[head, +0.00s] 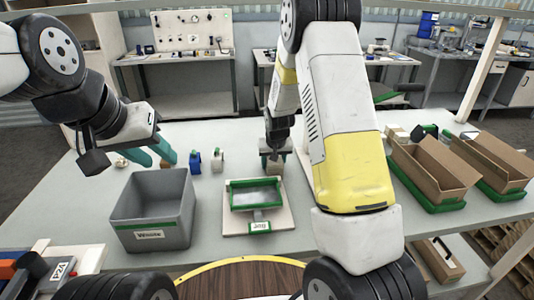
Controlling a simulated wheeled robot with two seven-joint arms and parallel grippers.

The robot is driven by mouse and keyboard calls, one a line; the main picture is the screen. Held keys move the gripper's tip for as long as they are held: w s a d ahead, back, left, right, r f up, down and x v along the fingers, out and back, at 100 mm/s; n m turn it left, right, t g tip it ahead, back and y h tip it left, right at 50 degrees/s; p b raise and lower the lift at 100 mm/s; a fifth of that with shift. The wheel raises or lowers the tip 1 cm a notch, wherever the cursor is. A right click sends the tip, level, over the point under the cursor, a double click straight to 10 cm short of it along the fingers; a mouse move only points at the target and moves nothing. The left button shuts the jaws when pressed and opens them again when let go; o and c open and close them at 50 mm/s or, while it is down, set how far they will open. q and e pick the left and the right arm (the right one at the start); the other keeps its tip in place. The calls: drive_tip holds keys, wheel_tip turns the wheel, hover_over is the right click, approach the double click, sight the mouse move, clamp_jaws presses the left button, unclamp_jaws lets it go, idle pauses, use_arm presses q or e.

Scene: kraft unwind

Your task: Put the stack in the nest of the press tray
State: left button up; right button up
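A green-rimmed tray (256,207), which looks like the press tray, sits on a pale labelled base (284,219) in the middle of the table. My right gripper (273,158) points down just behind the tray. A small brown piece (273,169), perhaps the stack, shows at its fingertips; I cannot tell whether the fingers hold it. The nest is not clear at this size.
A grey waste bin (154,233) stands left of the tray. A blue item (195,163) and a pale item (217,160) stand behind it. Cardboard boxes (430,172) in green trays are at the right. Bare table (235,143) lies behind the small items.

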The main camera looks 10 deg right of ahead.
drive_tip(key=o, duration=1.2)
drive_tip(key=shift+f, duration=0.15)
drive_tip(key=shift+o, duration=1.4)
